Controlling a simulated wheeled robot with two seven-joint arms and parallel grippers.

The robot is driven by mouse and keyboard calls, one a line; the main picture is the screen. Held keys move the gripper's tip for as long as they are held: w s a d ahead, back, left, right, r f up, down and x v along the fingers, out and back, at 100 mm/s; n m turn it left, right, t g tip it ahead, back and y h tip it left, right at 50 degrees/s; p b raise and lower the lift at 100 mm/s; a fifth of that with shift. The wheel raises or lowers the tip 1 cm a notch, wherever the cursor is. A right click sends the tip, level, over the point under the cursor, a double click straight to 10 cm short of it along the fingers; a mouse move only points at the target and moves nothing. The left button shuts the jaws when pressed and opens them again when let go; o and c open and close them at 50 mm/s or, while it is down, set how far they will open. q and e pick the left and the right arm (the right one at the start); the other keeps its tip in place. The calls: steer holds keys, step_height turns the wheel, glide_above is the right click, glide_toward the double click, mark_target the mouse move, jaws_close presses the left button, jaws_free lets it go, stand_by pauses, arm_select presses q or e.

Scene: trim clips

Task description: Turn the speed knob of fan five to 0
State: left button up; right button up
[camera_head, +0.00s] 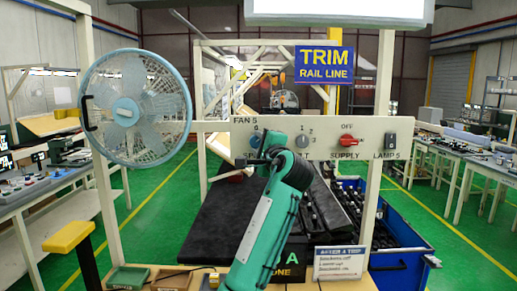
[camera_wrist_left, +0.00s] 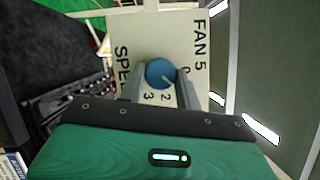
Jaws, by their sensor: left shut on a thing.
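The speed knob of fan five (camera_wrist_left: 160,73) is round and blue, on a cream panel marked FAN 5. In the left wrist view my left gripper (camera_wrist_left: 161,88) has one finger on each side of the knob and is shut on it. A pale line on the knob points to the lower right, near the 2. The 2 and 3 show below the knob; part of the scale is hidden by a finger. In the head view the knob (camera_head: 255,140) shows above my green left arm, which hides part of its label. My right gripper is not in view.
The panel (camera_head: 222,126) also bears a tilt knob (camera_head: 302,141), a red supply switch (camera_head: 347,141) and a lamp switch (camera_head: 390,141). The pale blue caged fan (camera_head: 135,108) stands at the left. A blue bin (camera_head: 400,262) stands below at the right.

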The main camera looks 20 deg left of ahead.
arm_select(q)
steer(key=n+g, duration=0.1)
steer(key=n, duration=0.3)
steer(key=shift+r+h, duration=0.2)
steer(key=shift+h, duration=0.2)
steer(key=shift+n+g+h+p, duration=0.3)
steer(key=shift+n+g+h, duration=0.4)
steer(key=shift+n, duration=1.1)
steer(key=o, duration=1)
steer(key=shift+a, duration=0.1)
steer(key=b+v, duration=0.5)
steer(key=v, duration=0.9)
steer(key=shift+a, duration=0.15)
